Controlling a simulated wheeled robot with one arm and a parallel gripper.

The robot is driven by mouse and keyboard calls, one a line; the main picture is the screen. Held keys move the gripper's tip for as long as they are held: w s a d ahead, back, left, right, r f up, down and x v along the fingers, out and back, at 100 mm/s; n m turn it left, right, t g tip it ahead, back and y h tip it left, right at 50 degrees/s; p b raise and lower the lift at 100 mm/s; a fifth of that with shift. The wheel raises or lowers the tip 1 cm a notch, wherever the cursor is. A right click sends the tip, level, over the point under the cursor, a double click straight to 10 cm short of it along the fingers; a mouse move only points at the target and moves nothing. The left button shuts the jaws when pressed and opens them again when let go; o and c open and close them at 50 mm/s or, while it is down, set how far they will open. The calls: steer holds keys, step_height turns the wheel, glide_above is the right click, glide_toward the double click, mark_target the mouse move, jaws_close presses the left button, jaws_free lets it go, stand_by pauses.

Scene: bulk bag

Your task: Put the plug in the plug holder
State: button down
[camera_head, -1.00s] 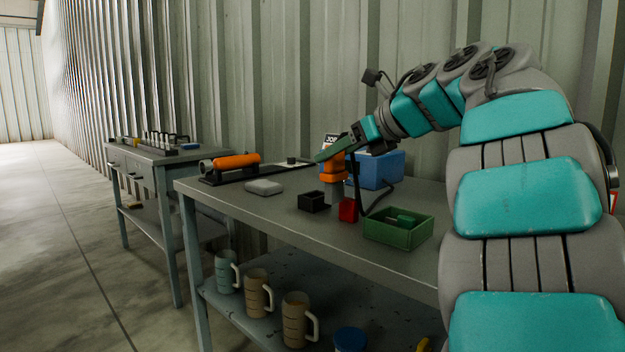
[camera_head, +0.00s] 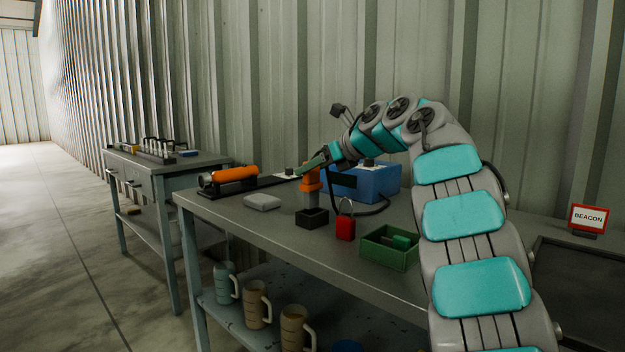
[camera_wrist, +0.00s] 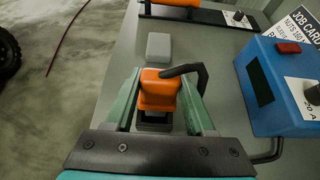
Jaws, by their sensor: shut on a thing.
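The plug has an orange body (camera_head: 310,180) with a grey lower part and a dark cable. My gripper (camera_head: 311,167) is shut on the orange body and holds it about upright. In the wrist view the green fingers (camera_wrist: 160,88) stand on either side of the plug (camera_wrist: 158,92). The plug holder looks to be the small black square box (camera_head: 312,220) on the bench. The plug's grey end is lined up over it, at or just above its rim; I cannot tell whether it has entered. In the wrist view the plug hides much of the holder (camera_wrist: 153,126).
A red padlock (camera_head: 345,229) and a green tray (camera_head: 388,249) stand right of the holder. A grey block (camera_head: 262,202) lies left. The blue box (camera_head: 372,182), with the cable beside it, is behind. An orange cylinder (camera_head: 234,174) lies on a black base at the far left.

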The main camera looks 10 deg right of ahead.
mark_target(315, 181)
step_height(315, 181, down, 2)
steer(key=shift+a+f+b, duration=0.1)
steer(key=shift+b, duration=0.2)
steer(key=shift+f, duration=0.65)
steer(key=shift+f, duration=0.1)
steer(key=shift+c, duration=1.2)
jaws_free()
